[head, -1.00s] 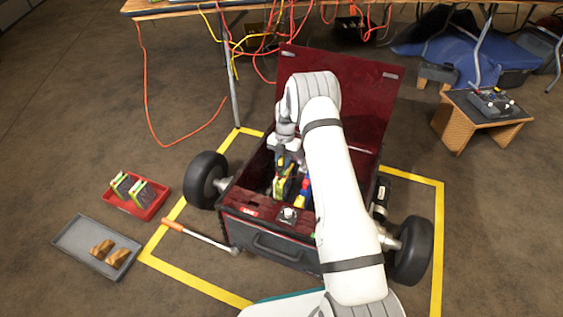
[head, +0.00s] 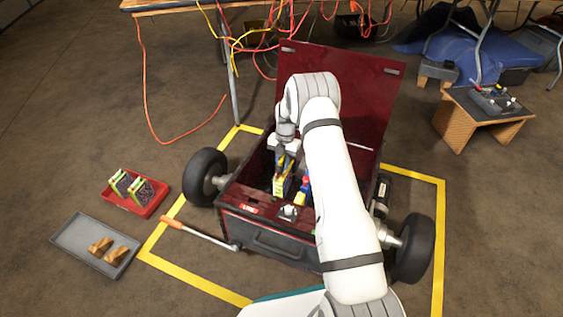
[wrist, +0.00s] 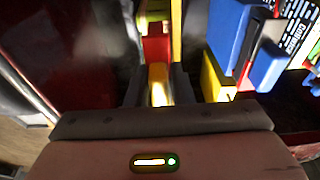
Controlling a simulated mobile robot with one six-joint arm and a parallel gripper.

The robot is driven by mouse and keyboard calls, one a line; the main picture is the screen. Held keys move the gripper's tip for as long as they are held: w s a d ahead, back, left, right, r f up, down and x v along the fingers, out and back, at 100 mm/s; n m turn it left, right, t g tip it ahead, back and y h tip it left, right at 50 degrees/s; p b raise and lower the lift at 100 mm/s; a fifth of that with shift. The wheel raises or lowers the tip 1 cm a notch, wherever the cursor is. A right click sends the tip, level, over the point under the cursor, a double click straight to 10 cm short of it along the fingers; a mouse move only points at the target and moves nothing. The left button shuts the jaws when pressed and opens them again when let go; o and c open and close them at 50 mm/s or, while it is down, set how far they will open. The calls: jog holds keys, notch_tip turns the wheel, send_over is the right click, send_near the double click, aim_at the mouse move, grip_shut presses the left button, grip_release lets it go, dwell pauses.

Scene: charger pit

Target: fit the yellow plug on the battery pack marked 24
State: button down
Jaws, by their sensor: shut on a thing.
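My gripper (head: 285,158) reaches down into the open red box on wheels. In the wrist view its two dark fingers (wrist: 158,88) are shut on a yellow plug (wrist: 158,80). A red part (wrist: 155,46) lies just beyond the plug; I cannot tell whether they touch. The yellow part under my gripper also shows in the head view (head: 280,187). A blue connector (wrist: 228,30) and another yellow part (wrist: 215,78) are to the right. A pack with a printed label (wrist: 298,22) shows at the far right. No 24 can be read.
The box's raised lid (head: 345,95) stands behind my arm. A red tray (head: 150,205) with green-edged packs and a grey tray (head: 70,240) with wooden blocks lie left. A low wooden stand (head: 460,125) is at the right.

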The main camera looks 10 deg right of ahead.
jog(key=shift+f+b, duration=0.35)
jog(key=shift+f, duration=0.3)
jog(key=c, duration=1.2)
grip_release()
jog(key=shift+r, duration=0.1)
jog(key=r+p, duration=0.1)
jog(key=r, duration=0.1)
jog(key=r+p, duration=0.1)
jog(key=r, duration=0.2)
jog(key=w+r+p, duration=0.1)
jog(key=r, duration=0.1)
jog(key=shift+w+d+r, duration=0.1)
jog(key=shift+d+r, duration=0.2)
jog(key=shift+d, duration=0.1)
